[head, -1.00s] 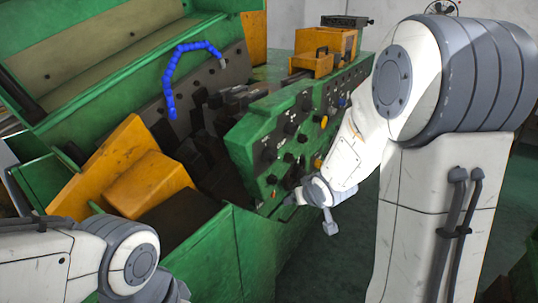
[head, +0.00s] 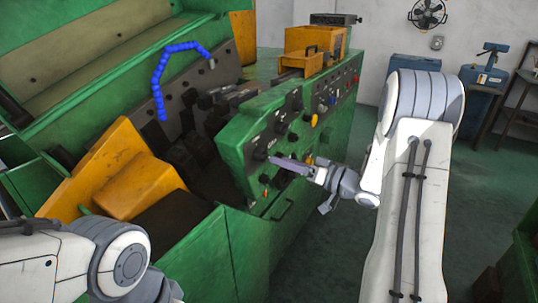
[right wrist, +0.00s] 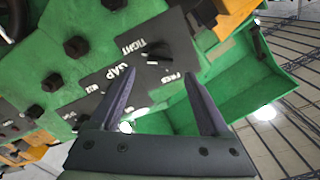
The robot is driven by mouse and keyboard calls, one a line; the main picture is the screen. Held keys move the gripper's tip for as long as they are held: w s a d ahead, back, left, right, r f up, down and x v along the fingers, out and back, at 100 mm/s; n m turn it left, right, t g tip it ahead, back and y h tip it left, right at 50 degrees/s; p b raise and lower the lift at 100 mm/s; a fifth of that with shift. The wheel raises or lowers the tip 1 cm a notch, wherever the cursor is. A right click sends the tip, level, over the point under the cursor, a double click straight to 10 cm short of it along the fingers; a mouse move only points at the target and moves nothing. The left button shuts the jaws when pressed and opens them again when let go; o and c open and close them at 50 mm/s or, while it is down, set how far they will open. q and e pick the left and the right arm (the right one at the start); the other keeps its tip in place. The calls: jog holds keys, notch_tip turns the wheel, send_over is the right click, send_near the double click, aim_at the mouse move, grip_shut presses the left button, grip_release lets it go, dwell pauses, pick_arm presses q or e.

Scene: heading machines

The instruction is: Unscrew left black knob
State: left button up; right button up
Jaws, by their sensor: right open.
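A green machine's dark control panel (head: 272,135) carries several black knobs. My right gripper (head: 271,160) reaches in from the right, close to the panel's lower left part. In the right wrist view the gripper (right wrist: 160,71) is open and empty. A black knob (right wrist: 157,50) sits just beyond its fingertips, roughly between them, beside white lettering reading TIGHT, GAP and FREE. The fingers do not appear to be around it. In the head view, a black knob (head: 261,154) shows at the panel's left side, just past the fingertips. My left gripper is out of view; only its arm shows.
Other black knobs (right wrist: 77,46) sit on the panel to the left in the wrist view. A yellow cover (head: 120,175) and a blue segmented hose (head: 160,75) are on the machine's left part. Open floor (head: 340,240) lies in front of the machine on the right.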

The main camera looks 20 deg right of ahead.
aim_at(268, 156)
jog(key=shift+p+x, duration=0.4)
jog(key=shift+x, duration=2.35)
grip_shut()
